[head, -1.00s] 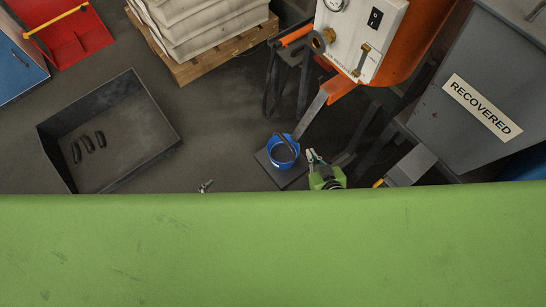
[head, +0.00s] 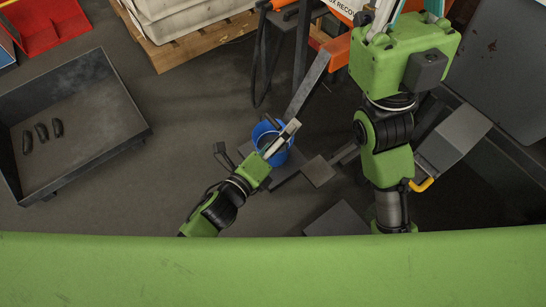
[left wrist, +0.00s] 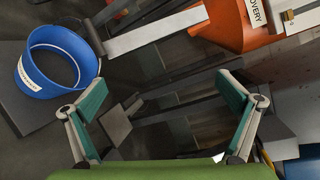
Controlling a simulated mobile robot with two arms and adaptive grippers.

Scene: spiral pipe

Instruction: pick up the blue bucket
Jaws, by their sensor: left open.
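The blue bucket (head: 262,130) stands upright on a dark floor plate, below the low end of a grey chute. In the head view my left gripper (head: 290,132) reaches in from the lower left and partly covers it. In the left wrist view the bucket (left wrist: 58,88) is at the upper left, with a white label on its side. There my left gripper (left wrist: 160,107) is open and empty, with the bucket outside the left finger. My right gripper (head: 405,12) is at the top edge of the head view; its fingertips are cut off.
A grey chute (head: 308,85) slopes down to the bucket from an orange machine (head: 338,45). A black tray (head: 85,120) with several dark pieces lies at the left. A pallet (head: 190,42) with sacks is at the back. Open floor lies between tray and bucket.

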